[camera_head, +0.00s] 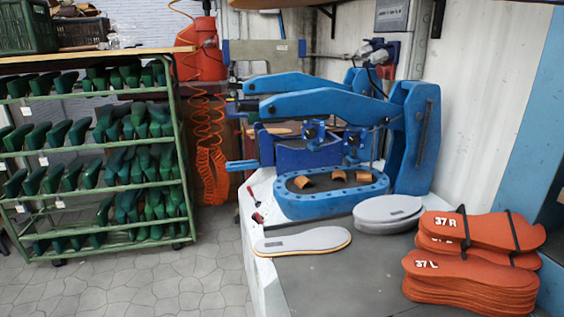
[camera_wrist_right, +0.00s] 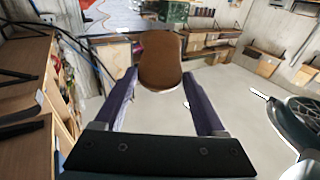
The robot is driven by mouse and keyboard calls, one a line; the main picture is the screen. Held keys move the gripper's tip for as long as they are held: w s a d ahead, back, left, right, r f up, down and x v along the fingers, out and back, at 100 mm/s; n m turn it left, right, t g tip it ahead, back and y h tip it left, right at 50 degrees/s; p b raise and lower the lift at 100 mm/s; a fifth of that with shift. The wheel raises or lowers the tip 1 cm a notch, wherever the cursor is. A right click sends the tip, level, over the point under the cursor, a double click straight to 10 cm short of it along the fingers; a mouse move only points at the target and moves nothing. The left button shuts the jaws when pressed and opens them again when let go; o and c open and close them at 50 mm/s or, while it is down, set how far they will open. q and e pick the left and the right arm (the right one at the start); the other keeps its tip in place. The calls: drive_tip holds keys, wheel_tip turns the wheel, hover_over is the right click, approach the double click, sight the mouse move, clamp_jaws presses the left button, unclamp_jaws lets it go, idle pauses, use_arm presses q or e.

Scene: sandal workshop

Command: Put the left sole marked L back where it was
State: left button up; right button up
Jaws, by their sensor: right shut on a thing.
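My right gripper (camera_wrist_right: 160,85) is shut on a brown sole-shaped piece (camera_wrist_right: 160,58), held at its end between the two fingers and pointing away from the wrist. No letter shows on it, so I cannot tell if it is the sole marked L. In the head view, a stack of orange soles marked 37 L (camera_head: 470,268) lies at the front right of the bench. A strapped orange bundle marked 37 R (camera_head: 483,230) lies behind and partly on it. Neither gripper shows in the head view.
A grey sole with a pale yellow edge (camera_head: 303,241) lies on the bench (camera_head: 335,285). A pale grey oval stack (camera_head: 388,214) sits behind it. The blue press (camera_head: 330,195) fills the back. A green rack of lasts (camera_head: 95,150) stands left. The bench's front middle is clear.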

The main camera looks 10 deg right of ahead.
drive_tip(key=w+d+f+m+t+h+b, duration=0.2)
drive_tip(key=f+m+h+b, duration=0.15)
drive_tip(key=f, duration=0.25)
drive_tip(key=w+d+f+m+t+h+b, duration=0.1)
drive_tip(key=w+d+f+m+h+b, duration=0.1)
drive_tip(key=d+f+h+b, duration=0.3)
drive_tip(key=w+a+f+h+b, duration=0.1)
drive_tip(key=a+f+b, duration=0.2)
drive_tip(key=f+b, duration=0.5)
drive_tip(key=w+a+f+m+b, duration=0.1)
drive_tip(key=a+f+b, duration=0.2)
drive_tip(key=f, duration=2.4)
drive_tip(key=b, duration=0.5)
drive_tip(key=shift+w+a+f+t+h, duration=0.25)
drive_tip(key=shift+a+f+t+h, duration=0.05)
drive_tip(key=shift+a+f+h, duration=0.05)
drive_tip(key=shift+f+b, duration=0.1)
drive_tip(key=shift+b, duration=0.2)
